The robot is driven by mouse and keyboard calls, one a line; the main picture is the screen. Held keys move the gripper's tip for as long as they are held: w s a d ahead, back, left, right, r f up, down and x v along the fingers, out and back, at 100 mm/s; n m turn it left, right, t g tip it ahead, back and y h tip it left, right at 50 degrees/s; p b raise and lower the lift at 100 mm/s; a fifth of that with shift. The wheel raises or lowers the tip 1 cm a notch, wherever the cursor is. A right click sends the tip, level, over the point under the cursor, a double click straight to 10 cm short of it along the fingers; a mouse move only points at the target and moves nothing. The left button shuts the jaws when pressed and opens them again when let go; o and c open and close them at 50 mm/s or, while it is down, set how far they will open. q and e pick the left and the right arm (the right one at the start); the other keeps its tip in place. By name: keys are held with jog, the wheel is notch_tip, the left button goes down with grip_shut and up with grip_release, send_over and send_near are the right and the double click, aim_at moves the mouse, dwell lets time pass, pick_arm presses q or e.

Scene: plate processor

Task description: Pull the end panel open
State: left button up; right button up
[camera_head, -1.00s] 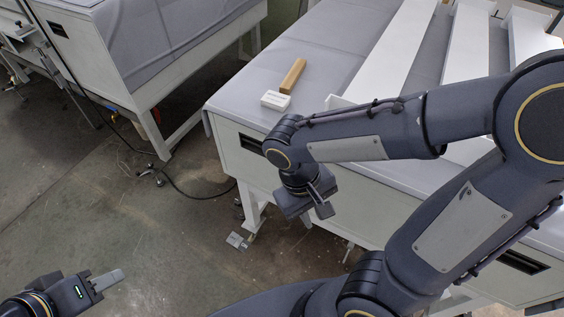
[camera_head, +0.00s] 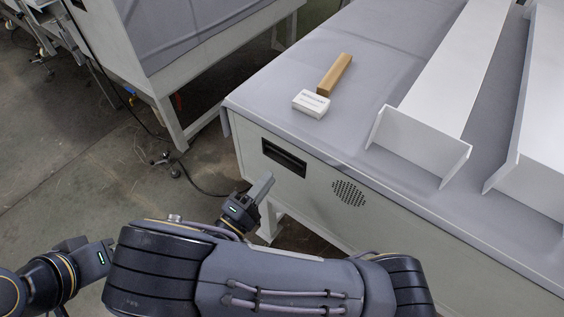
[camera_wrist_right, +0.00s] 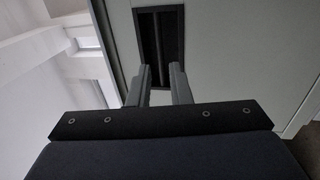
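The end panel (camera_head: 321,183) is the pale front face of the cloth-covered table, with a dark recessed handle slot (camera_head: 284,157) near its left end. The slot also shows in the right wrist view (camera_wrist_right: 160,50), with a bar running along inside it. My right gripper (camera_head: 262,188) is just below and left of the slot. In the right wrist view its two fingers (camera_wrist_right: 159,88) are apart and empty, with their tips at the near end of the slot. My left gripper (camera_head: 75,243) is at the lower left, far from the panel; its finger opening is not clear.
A white block (camera_head: 311,103) and a wooden bar (camera_head: 335,74) lie on the tabletop. White channel-shaped pieces (camera_head: 440,80) lie to the right. Another table (camera_head: 190,60) and a cable stand at left.

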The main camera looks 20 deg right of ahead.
aim_at(280, 165)
jog(key=x, duration=0.6)
grip_shut()
jog(key=shift+f, duration=0.1)
